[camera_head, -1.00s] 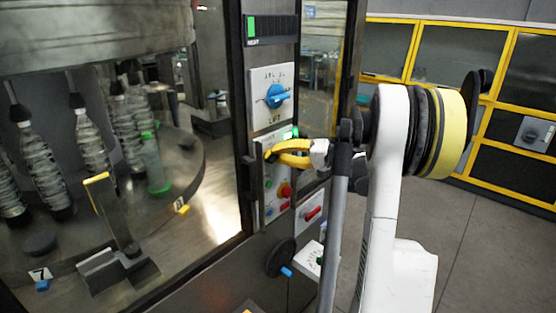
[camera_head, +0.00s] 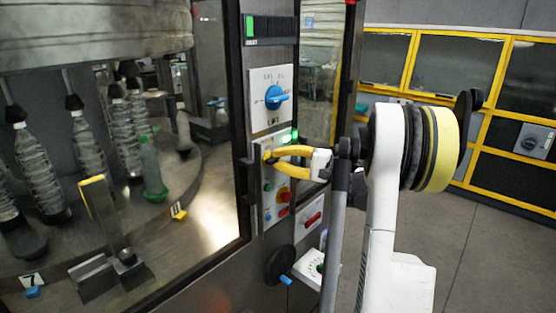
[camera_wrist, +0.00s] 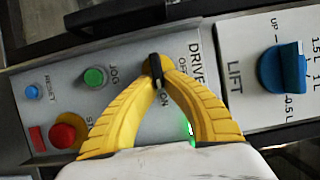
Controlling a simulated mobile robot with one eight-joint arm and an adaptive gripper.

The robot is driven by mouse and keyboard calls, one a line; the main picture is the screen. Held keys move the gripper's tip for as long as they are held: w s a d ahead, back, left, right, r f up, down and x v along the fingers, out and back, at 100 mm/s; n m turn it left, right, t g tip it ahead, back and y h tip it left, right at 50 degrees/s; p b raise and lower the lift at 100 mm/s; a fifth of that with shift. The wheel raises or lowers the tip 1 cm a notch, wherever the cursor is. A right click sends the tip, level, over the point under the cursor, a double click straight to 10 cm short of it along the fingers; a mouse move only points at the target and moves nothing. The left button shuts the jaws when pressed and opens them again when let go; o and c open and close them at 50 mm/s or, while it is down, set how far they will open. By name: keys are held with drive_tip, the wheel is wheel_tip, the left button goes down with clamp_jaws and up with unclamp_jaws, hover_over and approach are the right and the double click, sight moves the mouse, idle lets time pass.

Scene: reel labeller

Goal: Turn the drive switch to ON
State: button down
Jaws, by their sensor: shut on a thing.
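The drive switch (camera_wrist: 156,72) is a small black knob on a yellow base, beside the DRIVE, OFF and ON lettering. The two yellow fingers of my gripper (camera_wrist: 155,78) meet around this knob and are shut on it. The knob's lower end lies close to the word ON in the wrist view. In the head view my gripper (camera_head: 268,156) reaches the control panel (camera_head: 267,217) from the right, and its fingers hide the switch there. A green lamp (camera_wrist: 189,127) glows beside the right finger.
The blue LIFT knob (camera_wrist: 284,70) sits on a white plate near the switch. The green JOG button (camera_wrist: 94,77), blue RESET button (camera_wrist: 32,92) and red mushroom button (camera_wrist: 66,133) are on the same panel. A black handwheel (camera_head: 280,262) sticks out below. Open floor lies to the right.

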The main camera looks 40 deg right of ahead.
drive_tip(key=c, duration=1.5)
unclamp_jaws()
drive_tip(key=v, duration=1.2)
